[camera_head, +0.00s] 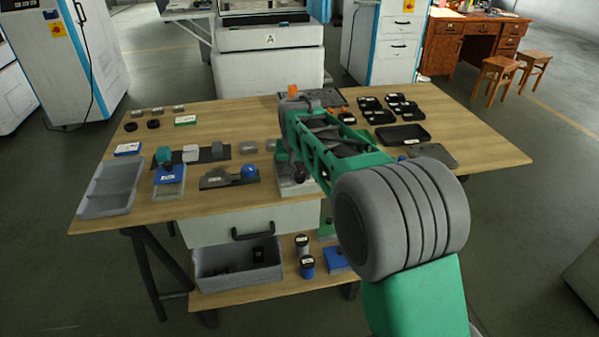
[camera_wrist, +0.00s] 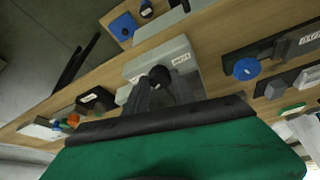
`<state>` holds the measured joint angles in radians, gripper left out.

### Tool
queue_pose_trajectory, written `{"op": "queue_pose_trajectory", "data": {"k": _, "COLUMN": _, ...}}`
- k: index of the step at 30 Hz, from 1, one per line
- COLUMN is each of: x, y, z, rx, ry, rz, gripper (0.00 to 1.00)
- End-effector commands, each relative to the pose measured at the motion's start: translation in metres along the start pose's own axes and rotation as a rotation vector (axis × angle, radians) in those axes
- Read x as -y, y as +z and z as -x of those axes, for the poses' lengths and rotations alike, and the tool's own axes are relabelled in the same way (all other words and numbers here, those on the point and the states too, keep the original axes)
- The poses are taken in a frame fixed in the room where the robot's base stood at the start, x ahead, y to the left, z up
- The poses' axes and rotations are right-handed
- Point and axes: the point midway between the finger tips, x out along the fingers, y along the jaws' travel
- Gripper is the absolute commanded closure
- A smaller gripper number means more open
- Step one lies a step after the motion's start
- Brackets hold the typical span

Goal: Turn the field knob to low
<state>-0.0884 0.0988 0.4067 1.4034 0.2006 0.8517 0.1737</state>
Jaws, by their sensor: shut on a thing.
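The field knob appears to be the black round knob (camera_wrist: 160,75) on a light grey box (camera_wrist: 137,68) with a small white label, too small to read. In the wrist view, my gripper (camera_wrist: 161,84) has its dark fingers at the knob and is shut on it. In the head view, the grey box (camera_head: 297,189) stands near the table's front edge, below my arm. My gripper is mostly hidden there behind my green arm. I cannot tell which way the knob points.
Left of the box on the wooden table (camera_head: 222,207) is a dark plate with a blue round part (camera_head: 249,171). A grey tray (camera_head: 107,190) lies at the far left. Black trays (camera_head: 403,134) lie at the right. A grey bin (camera_head: 238,277) stands on the lower shelf.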

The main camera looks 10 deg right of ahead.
Motion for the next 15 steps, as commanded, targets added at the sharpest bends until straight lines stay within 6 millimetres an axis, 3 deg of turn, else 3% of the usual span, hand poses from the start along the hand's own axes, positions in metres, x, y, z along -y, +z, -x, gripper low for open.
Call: {"op": "queue_pose_trajectory", "data": {"k": 15, "x": -0.0015, "y": -0.0009, "z": 0.0011, "rx": -0.001, "ry": -0.035, "rz": 0.083, "gripper": 1.00}}
